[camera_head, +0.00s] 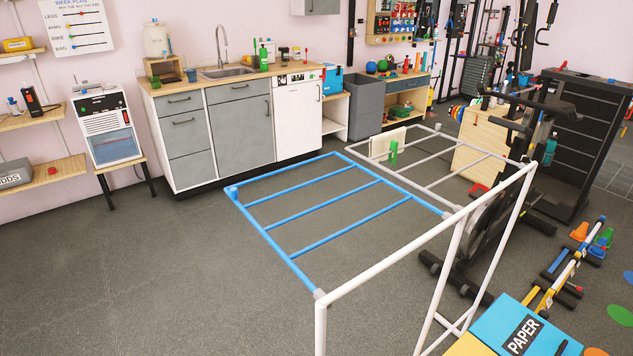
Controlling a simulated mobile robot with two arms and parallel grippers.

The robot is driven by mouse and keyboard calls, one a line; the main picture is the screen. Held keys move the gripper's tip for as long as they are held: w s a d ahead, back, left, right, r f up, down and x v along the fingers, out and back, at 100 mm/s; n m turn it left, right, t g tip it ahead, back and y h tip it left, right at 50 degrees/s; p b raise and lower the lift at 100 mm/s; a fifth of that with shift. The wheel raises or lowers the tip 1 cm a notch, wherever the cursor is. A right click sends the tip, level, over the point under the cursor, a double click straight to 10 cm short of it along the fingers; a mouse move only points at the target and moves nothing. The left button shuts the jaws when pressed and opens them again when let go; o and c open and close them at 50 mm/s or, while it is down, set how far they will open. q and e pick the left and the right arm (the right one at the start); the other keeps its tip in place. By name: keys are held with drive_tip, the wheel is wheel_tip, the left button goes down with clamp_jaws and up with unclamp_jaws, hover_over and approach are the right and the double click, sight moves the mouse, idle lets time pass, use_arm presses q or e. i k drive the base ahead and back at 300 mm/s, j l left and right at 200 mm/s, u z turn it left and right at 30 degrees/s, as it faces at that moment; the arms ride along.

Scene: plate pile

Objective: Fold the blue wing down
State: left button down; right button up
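The blue wing (323,205) is a frame of blue tubes with several rungs, on the left part of a drying rack in the middle of the head view. It is spread out and looks roughly level, above the grey floor. Its near right end meets the rack's white frame (425,234) at grey joints. A blue corner piece (232,192) sits at its far left. No cloth hangs on the wing. Neither of my grippers is in view, so whether they are open or shut does not show.
A grey-white wing (445,153) behind carries a green peg (393,152) and a cream piece (378,145). A counter with a sink (229,69) stands behind. An exercise bike (483,240) and a blue PAPER box (520,335) are at right. The floor at left is clear.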

sight(287, 259)
drive_tip(key=i+j+u, duration=0.15)
drive_tip(key=j+u, duration=0.15)
drive_tip(key=u, duration=0.15)
drive_tip(key=i+j+u, duration=0.2)
drive_tip(key=u, duration=0.2)
drive_tip(key=j, duration=0.1)
